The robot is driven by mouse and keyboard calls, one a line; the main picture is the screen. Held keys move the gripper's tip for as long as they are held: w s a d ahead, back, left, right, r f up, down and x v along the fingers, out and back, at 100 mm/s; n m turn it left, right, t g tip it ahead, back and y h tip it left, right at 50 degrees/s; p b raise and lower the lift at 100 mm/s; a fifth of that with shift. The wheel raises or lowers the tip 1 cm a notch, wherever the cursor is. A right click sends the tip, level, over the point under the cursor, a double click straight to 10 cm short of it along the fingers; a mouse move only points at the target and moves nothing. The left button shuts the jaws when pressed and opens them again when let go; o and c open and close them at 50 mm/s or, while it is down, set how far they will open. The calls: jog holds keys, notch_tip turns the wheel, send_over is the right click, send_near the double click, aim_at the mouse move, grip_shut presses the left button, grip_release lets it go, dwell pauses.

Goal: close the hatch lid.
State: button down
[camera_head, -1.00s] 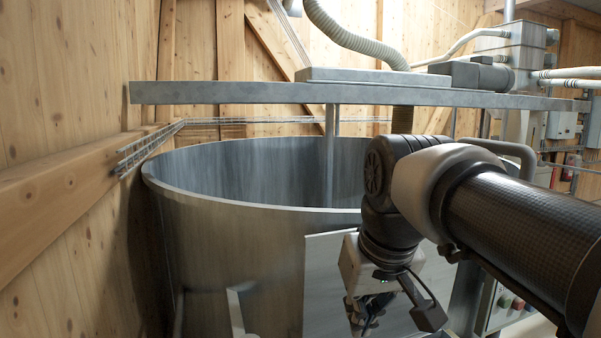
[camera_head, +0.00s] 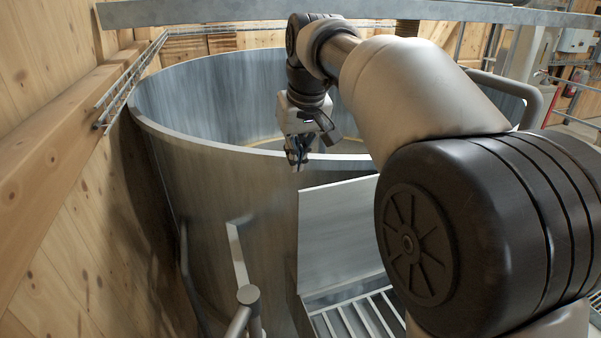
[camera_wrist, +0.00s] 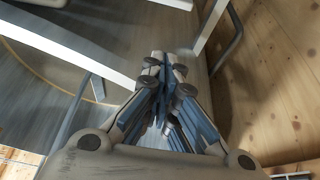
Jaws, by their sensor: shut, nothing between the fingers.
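The hatch lid, which I take to be the flat grey metal panel (camera_head: 338,228), stands steeply tilted against the front of the large metal tub. Below it a barred grating (camera_head: 358,314) shows in an opening, so the lid looks open. Its right part is hidden behind my arm. My gripper (camera_head: 298,160) is shut and empty, near the tub's front rim and just above the lid's upper left corner; I cannot tell if it touches anything. In the wrist view the closed fingers (camera_wrist: 165,78) point at pale metal edges.
An angled metal bracket (camera_head: 238,255) and a pipe post (camera_head: 249,297) stand left of the lid. A wooden wall (camera_head: 60,220) closes the left. A metal beam (camera_head: 220,11) crosses above the tub.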

jog(key=s+f, duration=0.1)
jog(key=s+d+f, duration=0.1)
jog(key=shift+s+f, duration=0.25)
jog(key=shift+s, duration=0.15)
jog(key=shift+s+d+b, duration=0.1)
jog(key=shift+s+b, duration=0.1)
jog(key=shift+b, duration=0.1)
